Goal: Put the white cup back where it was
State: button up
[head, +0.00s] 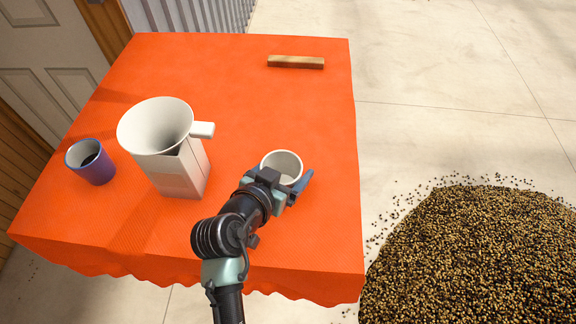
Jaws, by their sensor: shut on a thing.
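The white cup (284,163) is at the right front part of the orange-covered table (230,80). Its open top faces up and it looks empty inside. My gripper (285,181) is shut on the white cup from the near side, with a blue finger showing at its right. The gripper hides the lower part of the cup, so I cannot tell whether its base touches the cloth.
A white pitcher (180,170) with a side handle stands left of my gripper. A purple cup (95,168) stands farther left. A wooden block (296,62) lies at the back right. The table's middle back is clear. A bean pile (480,260) lies on the floor at right.

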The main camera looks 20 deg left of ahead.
jog(key=shift+f, duration=0.1)
jog(key=o, duration=1.2)
jog(key=shift+o, duration=0.2)
jog(key=shift+s+r, duration=0.1)
jog(key=shift+r, duration=0.1)
jog(key=b+v, duration=0.2)
jog(key=v, duration=0.9)
jog(key=shift+s+a+r, duration=0.15)
jog(key=shift+s+r, duration=0.05)
jog(key=shift+s, duration=0.15)
